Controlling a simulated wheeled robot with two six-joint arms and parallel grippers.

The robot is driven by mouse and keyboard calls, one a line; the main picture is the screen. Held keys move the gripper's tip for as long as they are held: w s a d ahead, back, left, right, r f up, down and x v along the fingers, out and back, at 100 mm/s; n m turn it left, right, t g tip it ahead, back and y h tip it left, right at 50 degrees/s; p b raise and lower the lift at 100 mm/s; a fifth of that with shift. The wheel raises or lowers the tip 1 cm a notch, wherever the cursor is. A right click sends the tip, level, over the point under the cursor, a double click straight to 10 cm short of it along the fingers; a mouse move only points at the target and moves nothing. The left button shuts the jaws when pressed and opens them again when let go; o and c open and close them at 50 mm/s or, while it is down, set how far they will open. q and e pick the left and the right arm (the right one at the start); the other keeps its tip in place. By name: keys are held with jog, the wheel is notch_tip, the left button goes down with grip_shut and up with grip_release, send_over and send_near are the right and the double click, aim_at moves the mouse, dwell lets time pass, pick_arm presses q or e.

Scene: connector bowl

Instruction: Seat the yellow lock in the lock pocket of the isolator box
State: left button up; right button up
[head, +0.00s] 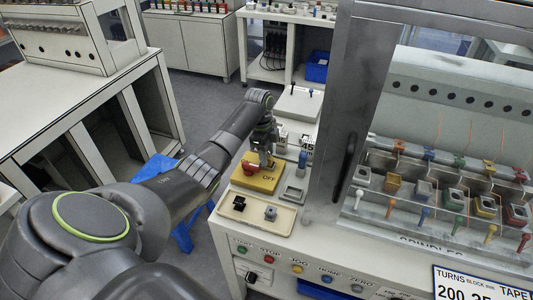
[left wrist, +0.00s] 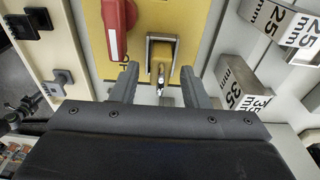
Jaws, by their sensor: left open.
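The yellow isolator box (head: 262,184), marked OFF, sits on the bench at the centre of the head view, with a red handle (head: 249,169) on it. In the left wrist view the box (left wrist: 142,15) shows a grey metal-framed lock pocket (left wrist: 174,44) beside the red handle (left wrist: 118,22). The yellow lock (left wrist: 160,68) appears inside this frame, its metal part toward my gripper; how deep it sits I cannot tell. My left gripper (head: 266,158) is over the box. Its fingers (left wrist: 158,78) are open, one each side of the lock and apart from it. My right gripper is out of view.
A beige tray (head: 285,226) in front of the box holds a black block (head: 239,203) and a grey block (head: 270,213). Metal gauge blocks, including one marked 35 mm (left wrist: 238,85), stand close on the right. A grey machine frame (head: 345,110) rises to the right.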

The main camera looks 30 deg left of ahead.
pick_arm(q)
notch_tip(320, 180, up, 12)
jog(key=a+b, duration=0.1)
jog(key=shift+a, duration=0.25)
jog(key=shift+s+f, duration=0.1)
dwell(0.4)
